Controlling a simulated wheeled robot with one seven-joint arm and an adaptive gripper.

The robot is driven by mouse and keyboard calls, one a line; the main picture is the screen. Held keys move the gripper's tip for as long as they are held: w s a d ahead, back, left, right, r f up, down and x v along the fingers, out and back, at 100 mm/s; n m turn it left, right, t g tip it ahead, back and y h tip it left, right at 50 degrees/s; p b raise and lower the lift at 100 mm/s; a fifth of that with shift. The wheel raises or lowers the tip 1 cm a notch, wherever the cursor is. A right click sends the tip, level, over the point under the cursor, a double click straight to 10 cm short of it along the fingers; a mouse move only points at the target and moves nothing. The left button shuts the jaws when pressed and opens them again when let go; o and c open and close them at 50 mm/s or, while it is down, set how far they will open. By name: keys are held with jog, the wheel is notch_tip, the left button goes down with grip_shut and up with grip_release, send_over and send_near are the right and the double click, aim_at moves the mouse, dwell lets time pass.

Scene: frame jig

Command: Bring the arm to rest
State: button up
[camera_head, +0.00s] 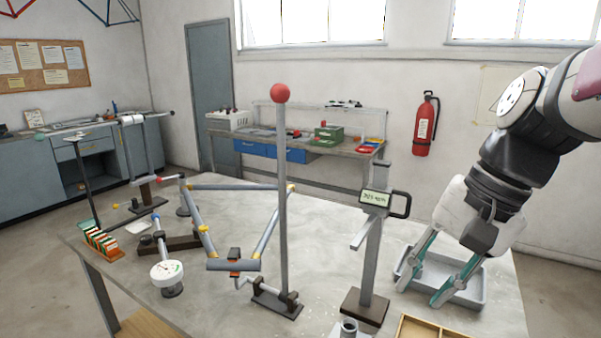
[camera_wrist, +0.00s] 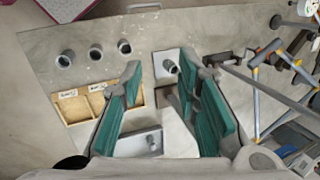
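My gripper (camera_head: 420,290) is at the right of the table in the head view, pointing down over a shallow grey tray (camera_head: 467,297). Its two teal-padded fingers stand apart. In the wrist view my gripper (camera_wrist: 161,75) also shows a wide gap, with no object held between the fingers. Part of the grey tray (camera_wrist: 139,143) shows below and between them. I cannot tell whether the fingertips touch the tray.
A digital height gauge (camera_head: 375,198) stands just left of my gripper. A tall post with a red ball (camera_head: 281,94) and a tube frame (camera_head: 232,264) stand further left. A wooden compartment box (camera_wrist: 75,108) and several grey cylinders (camera_wrist: 96,53) lie near the table edge.

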jog(key=s+d+n+t+h, duration=0.2)
jog(key=s+n+t+h, duration=0.1)
jog(key=s+n, duration=0.4)
jog(key=shift+s+d+f+t+h, duration=0.2)
jog(key=shift+s+f+t+h, duration=0.25)
jog(key=shift+s, duration=0.4)
jog(key=shift+r, duration=0.1)
dwell(0.6)
